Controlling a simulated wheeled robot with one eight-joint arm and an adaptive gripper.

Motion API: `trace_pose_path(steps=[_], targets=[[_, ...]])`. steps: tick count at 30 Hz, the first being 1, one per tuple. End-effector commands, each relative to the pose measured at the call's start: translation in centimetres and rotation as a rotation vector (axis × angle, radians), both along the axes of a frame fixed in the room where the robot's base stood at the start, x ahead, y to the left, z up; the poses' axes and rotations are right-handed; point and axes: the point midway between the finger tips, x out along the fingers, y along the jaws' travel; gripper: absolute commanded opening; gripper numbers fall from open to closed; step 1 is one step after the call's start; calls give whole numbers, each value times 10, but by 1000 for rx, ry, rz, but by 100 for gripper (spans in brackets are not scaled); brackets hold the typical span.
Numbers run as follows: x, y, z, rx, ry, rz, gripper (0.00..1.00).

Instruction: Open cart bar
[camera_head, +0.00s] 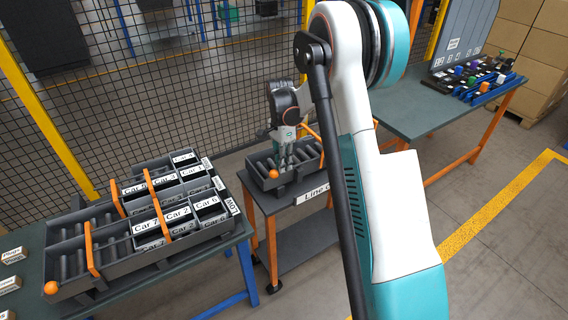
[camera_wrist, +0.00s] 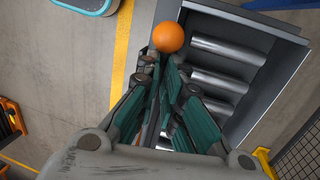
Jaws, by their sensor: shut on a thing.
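The cart (camera_head: 282,203) stands mid-picture, with a dark roller tray (camera_head: 262,158) on top and a "Line" label on its edge. An orange ball knob (camera_head: 273,174) is at the tray's near left end; it also shows in the wrist view (camera_wrist: 168,37), just past my fingertips. A short piece of the orange cart bar (camera_head: 313,130) shows beside my arm. My gripper (camera_head: 285,160) points down into the tray. In the wrist view my gripper (camera_wrist: 162,68) has its fingers drawn close together. It is shut on the cart bar, with the grasped part mostly hidden by the fingers.
A left table (camera_head: 215,255) bears long roller trays with car-labelled boxes (camera_head: 150,240) and orange bars. A green table (camera_head: 400,105) at right holds a rack of coloured items (camera_head: 480,80). A mesh fence (camera_head: 200,90) stands behind. Floor at lower right is clear.

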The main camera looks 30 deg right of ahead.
Motion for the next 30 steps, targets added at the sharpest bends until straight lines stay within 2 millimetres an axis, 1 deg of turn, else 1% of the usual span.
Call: trace_pose_path(steps=[1, 5, 6, 8, 17, 20, 23, 25, 30], targets=[[-1, 3, -1, 5, 3, -2, 0], [-1, 3, -1, 4, 1, -1, 0], [-1, 3, -1, 4, 1, -1, 14], [0, 3, -1, 4, 1, -1, 28], [0, 4, 0, 5, 0, 2, 28], [0, 4, 3, 6, 0, 3, 28], [3, 2, 13, 5, 0, 2, 28], [5, 1, 24, 3, 0, 1, 28], [12, -3, 58, 2, 0, 0, 28]])
